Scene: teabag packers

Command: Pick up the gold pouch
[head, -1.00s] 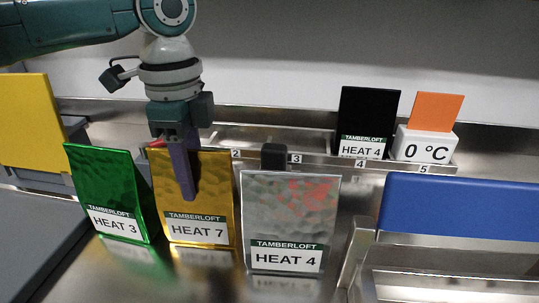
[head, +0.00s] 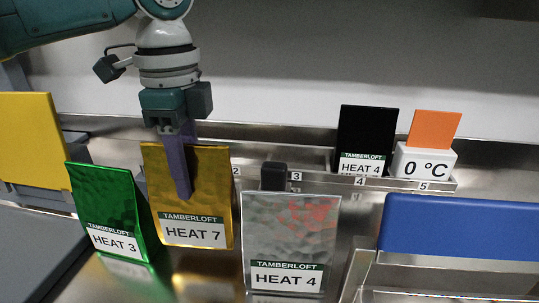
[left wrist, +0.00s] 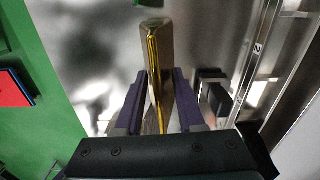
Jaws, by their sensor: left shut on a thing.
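The gold pouch (head: 207,207), labelled TAMBERLOFT HEAT 7, stands upright between a green and a silver pouch in the head view. My left gripper (head: 182,178) comes down from above and is shut on its upper part, one purple finger in front of its face. In the left wrist view the gold pouch (left wrist: 157,62) shows edge-on between the two purple fingers (left wrist: 156,103). Its lower edge in the head view looks a little above the metal surface, with a faint reflection below. My right gripper is not in view.
The green HEAT 3 pouch (head: 110,210) is close on the left. The silver HEAT 4 pouch (head: 290,235) stands on the right. Behind is a numbered rack with a black HEAT 4 pouch (head: 366,138) and a 0 °C block (head: 423,162). A blue panel (head: 460,228) is at right.

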